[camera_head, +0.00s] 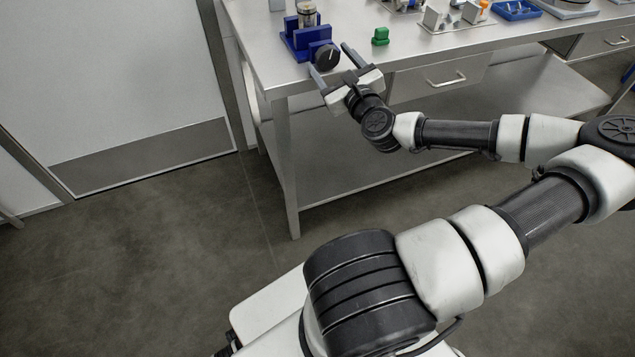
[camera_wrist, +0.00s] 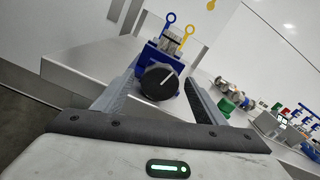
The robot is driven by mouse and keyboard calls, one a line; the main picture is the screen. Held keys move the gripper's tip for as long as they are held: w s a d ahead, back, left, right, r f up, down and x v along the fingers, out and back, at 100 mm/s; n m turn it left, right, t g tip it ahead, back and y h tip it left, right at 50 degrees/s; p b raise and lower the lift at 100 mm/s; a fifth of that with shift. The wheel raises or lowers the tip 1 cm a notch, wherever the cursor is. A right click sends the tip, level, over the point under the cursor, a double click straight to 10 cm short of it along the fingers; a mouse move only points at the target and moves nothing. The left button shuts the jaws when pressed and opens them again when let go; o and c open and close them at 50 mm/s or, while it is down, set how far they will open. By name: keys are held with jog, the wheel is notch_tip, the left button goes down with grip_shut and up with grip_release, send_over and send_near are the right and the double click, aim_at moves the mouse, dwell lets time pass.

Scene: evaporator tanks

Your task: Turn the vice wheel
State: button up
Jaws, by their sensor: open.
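The vice wheel is a round black knob with a white line (camera_head: 327,57) on the front of a blue vice (camera_head: 304,36) near the table's left corner. In the wrist view the wheel (camera_wrist: 158,81) sits between my two fingers, with the blue vice (camera_wrist: 152,52) behind it. A clear cylindrical part (camera_head: 308,14) is seated in the vice. My gripper (camera_head: 331,62) is open, with one finger on each side of the wheel. I cannot tell whether either finger touches it.
The steel table (camera_head: 275,72) has a green block (camera_head: 380,36) right of the vice. A light board with small parts (camera_head: 455,20) and a blue tray (camera_head: 516,9) stand farther right. A drawer handle (camera_head: 446,79) juts out below the top. Floor on the left is clear.

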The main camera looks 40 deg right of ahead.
jog(key=m+b, duration=0.1)
jog(key=m, duration=0.2)
jog(key=shift+f, duration=0.15)
jog(key=s+a+m+p, duration=0.1)
jog(key=s+a+p, duration=0.1)
jog(key=s+p, duration=0.45)
jog(key=s+a+p, duration=0.2)
jog(key=s+p, duration=0.2)
jog(key=s, duration=0.6)
jog(key=s+a+f+n+g+y, duration=0.4)
jog(key=a+f+n+g+y, duration=0.5)
jog(key=a+f, duration=0.5)
jog(key=shift+a+f+n+g+b, duration=0.3)
jog(key=shift+a+f+n+b, duration=0.1)
jog(key=shift+f+n, duration=0.8)
jog(key=shift+f, duration=0.1)
